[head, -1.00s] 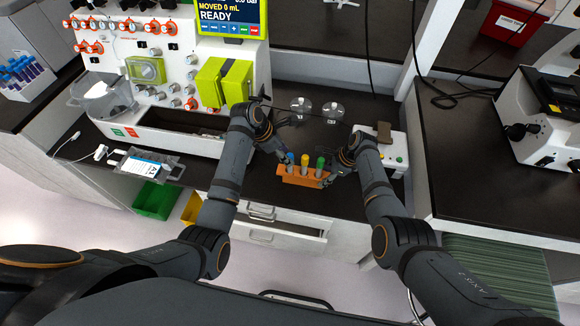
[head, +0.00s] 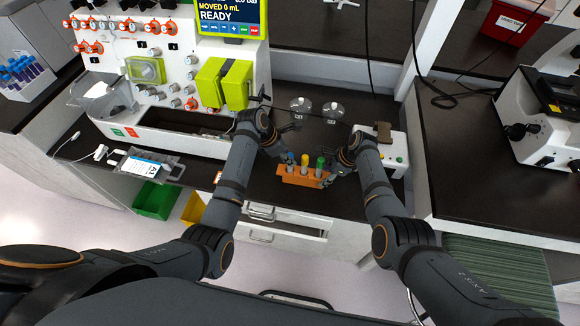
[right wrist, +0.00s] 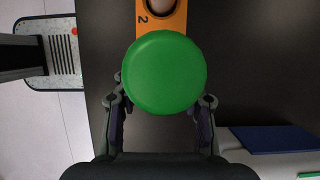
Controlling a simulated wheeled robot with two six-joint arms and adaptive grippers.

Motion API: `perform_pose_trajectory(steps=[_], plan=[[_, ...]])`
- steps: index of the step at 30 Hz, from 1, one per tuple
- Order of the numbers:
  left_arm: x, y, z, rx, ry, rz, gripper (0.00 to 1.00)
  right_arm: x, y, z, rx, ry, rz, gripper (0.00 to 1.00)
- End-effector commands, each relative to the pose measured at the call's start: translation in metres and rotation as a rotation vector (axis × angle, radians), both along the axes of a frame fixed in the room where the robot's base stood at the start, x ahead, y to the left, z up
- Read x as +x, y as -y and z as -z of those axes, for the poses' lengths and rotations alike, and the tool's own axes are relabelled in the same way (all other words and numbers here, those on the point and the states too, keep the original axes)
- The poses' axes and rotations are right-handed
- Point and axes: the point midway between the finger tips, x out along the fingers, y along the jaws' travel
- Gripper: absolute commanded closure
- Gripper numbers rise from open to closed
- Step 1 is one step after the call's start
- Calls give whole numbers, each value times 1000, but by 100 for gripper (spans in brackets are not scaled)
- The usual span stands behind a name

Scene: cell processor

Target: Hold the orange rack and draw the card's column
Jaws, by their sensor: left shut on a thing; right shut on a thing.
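The orange rack (head: 298,180) stands on the dark bench and holds columns with a blue cap (head: 291,157), a yellow cap (head: 304,156) and a green cap (head: 320,162). My left gripper (head: 288,158) is shut on the blue-capped column at the rack's left end; its fingertips are small and hard to see.
The white processor (head: 165,55) with tubing and green pump heads (head: 223,82) stands behind left. Two clear round vessels (head: 316,108) stand behind the rack. A white device (head: 392,150) is close right. A tablet-like card holder (head: 146,166) lies left.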

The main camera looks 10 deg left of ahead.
Motion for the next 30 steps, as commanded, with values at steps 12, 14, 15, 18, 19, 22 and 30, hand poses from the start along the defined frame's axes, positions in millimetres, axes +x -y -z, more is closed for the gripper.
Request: perform_pose_trajectory(steps=[12, 14, 15, 18, 19, 22, 30], plan=[[0, 0, -3, 0, 1, 0, 100, 0, 0, 0, 0, 1, 0, 100], [0, 0, -5, 0, 1, 0, 100, 0, 0, 0, 0, 1, 0, 100], [0, 0, -6, 0, 1, 0, 100, 0, 0, 0, 0, 1, 0, 100], [0, 0, -10, 0, 1, 0, 100, 0, 0, 0, 0, 1, 0, 100], [0, 0, -10, 0, 0, 0, 100, 0, 0, 0, 0, 1, 0, 100], [0, 0, -12, 0, 0, 0, 100, 0, 0, 0, 0, 1, 0, 100], [1, 0, -29, -1, 3, 0, 100, 0, 0, 0, 0, 1, 0, 100]])
